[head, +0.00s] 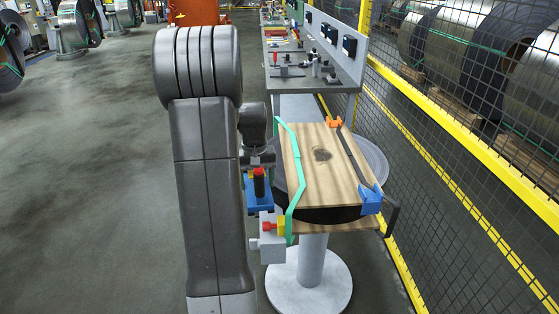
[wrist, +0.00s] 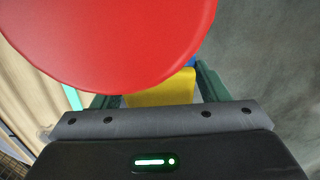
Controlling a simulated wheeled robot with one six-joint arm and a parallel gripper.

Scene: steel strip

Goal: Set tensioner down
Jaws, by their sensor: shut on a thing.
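My gripper is mostly hidden by my arm in the head view. In the wrist view its two dark green fingers (wrist: 158,95) stand on either side of a yellow block. I take this to be part of the tensioner (wrist: 160,92), which is held. A large red disc close to the camera covers much of it, and a bit of blue shows behind. In the head view the tensioner (head: 259,200) shows blue, grey, red and yellow parts beside the stand's left edge. A green strap (head: 292,160) runs over the wooden board (head: 318,180) and hangs down next to it.
The board lies on a dark round coil on a pedestal stand (head: 312,265). A black strap with an orange clip (head: 334,122) and a blue clip (head: 370,198) crosses its right side. A workbench (head: 300,75) stands behind. A mesh fence (head: 465,120) bounds the right.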

